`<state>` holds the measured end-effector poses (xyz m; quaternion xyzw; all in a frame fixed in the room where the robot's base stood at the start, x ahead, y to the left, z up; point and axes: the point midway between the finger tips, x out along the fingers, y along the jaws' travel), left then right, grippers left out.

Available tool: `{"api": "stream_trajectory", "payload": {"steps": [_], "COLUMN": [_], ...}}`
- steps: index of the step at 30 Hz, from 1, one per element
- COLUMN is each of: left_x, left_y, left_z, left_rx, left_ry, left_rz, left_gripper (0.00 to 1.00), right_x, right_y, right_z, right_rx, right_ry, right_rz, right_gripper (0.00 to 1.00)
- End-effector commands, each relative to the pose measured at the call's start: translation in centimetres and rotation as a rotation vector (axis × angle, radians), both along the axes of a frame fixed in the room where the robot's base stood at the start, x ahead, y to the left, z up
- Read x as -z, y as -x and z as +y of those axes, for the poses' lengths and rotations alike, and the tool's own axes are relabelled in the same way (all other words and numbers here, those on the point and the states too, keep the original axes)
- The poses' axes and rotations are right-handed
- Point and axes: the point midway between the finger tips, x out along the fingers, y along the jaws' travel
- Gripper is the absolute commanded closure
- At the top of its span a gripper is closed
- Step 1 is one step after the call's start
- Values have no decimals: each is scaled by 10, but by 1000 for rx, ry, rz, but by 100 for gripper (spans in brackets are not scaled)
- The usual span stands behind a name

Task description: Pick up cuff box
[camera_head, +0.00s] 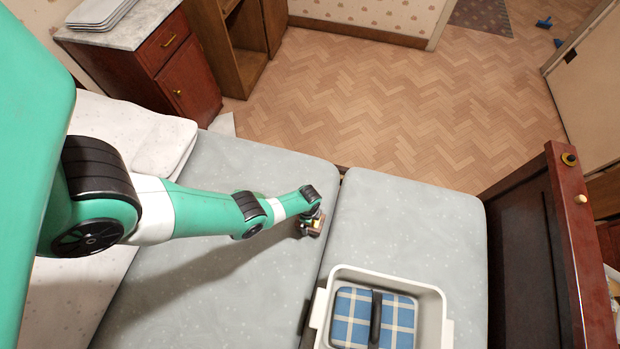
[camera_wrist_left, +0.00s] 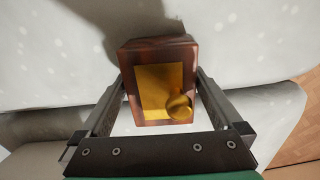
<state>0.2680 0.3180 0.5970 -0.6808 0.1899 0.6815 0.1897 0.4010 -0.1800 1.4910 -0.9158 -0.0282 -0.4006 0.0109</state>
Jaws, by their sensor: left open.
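The cuff box (camera_wrist_left: 142,62) is a small brown box with a gold panel and a round gold knob on the face towards the left wrist camera. It is on the grey mattress, near the seam between the two mattress halves. In the head view, only a small part of the cuff box (camera_head: 317,223) shows beside my gripper. My left gripper (camera_wrist_left: 161,82) is open, with one finger on each side of the box; whether they touch it is unclear. The left gripper (camera_head: 311,224) is small and partly hidden by its wrist in the head view. My right gripper is not in view.
A light grey tub (camera_head: 431,305) with a blue checked item (camera_head: 352,312) in it stands on the right mattress (camera_head: 408,215). A dark wooden bed end (camera_head: 528,245) rises at the right. A wooden cabinet (camera_head: 183,80) stands at the upper left. The mattress around the box is clear.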

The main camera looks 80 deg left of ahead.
Motion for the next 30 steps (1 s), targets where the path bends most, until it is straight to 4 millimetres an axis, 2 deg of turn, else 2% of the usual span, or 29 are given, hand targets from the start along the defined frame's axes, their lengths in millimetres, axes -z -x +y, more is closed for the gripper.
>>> {"api": "stream_trajectory", "payload": {"steps": [6,18,20,26,30], "left_x": [0,0,0,-1,-10], "left_y": [0,0,0,-1,-1], "left_z": [0,0,0,0,0], "left_rx": [0,0,0,0,0], "left_ry": [-1,-1,-1,0,0], "left_rz": [-1,-1,-1,-1,-1], "left_gripper": [0,72,81,81,81], "right_x": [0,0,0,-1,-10], "right_y": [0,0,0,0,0], "right_z": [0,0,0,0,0], "right_rx": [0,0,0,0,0], "right_ry": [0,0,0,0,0], "right_rz": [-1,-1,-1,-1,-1], "right_gripper": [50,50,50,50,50]}}
